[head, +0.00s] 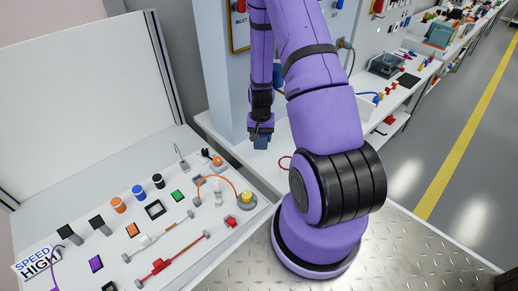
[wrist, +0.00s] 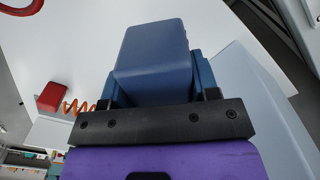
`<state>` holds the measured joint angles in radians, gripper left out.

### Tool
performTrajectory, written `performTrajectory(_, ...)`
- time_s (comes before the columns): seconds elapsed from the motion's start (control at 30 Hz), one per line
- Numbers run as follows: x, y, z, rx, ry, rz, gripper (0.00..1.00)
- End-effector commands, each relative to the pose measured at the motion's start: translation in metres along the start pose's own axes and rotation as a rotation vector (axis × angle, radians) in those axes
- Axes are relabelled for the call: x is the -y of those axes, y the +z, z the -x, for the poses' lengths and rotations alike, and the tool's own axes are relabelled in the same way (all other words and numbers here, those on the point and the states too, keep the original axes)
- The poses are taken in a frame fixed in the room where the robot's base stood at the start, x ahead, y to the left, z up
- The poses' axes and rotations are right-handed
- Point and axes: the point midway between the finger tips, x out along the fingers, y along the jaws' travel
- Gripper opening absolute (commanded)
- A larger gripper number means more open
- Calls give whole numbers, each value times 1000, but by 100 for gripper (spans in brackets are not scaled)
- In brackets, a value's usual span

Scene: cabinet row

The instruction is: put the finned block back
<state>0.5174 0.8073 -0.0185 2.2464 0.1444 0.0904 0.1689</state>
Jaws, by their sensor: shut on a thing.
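My gripper (head: 261,128) is shut on a blue block (head: 261,142), held above the white worktop beside the grey-blue cabinet. In the wrist view the block (wrist: 153,60) has a smooth, boxy face, with blue parts at both sides behind the black gripper bar. I take it to be the finned block; its fins are not clear in either view. The wrist view shows pale worktop behind the block, with no contact visible. The spot the block belongs in cannot be made out.
A sloped white board (head: 150,235) with several small fittings, cables and a red bar lies at the lower left. The grey-blue cabinet (head: 218,70) stands close beside my gripper. A red block (wrist: 53,97) and an orange coil (wrist: 78,106) show in the wrist view.

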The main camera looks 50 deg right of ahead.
Motion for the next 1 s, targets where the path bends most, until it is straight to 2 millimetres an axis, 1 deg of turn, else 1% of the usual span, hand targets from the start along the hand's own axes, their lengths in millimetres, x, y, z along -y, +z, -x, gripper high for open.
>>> performTrajectory(0.03,0,0,-8,2,0,0,21)
performTrajectory(0.1,0,0,-15,1,0,0,21)
performTrajectory(0.37,0,0,-29,1,0,0,21)
performTrajectory(0.6,0,0,-59,1,0,0,21)
performTrajectory(0.7,0,0,-63,-1,-1,0,21)
performTrajectory(1.0,0,0,-65,-1,-1,0,21)
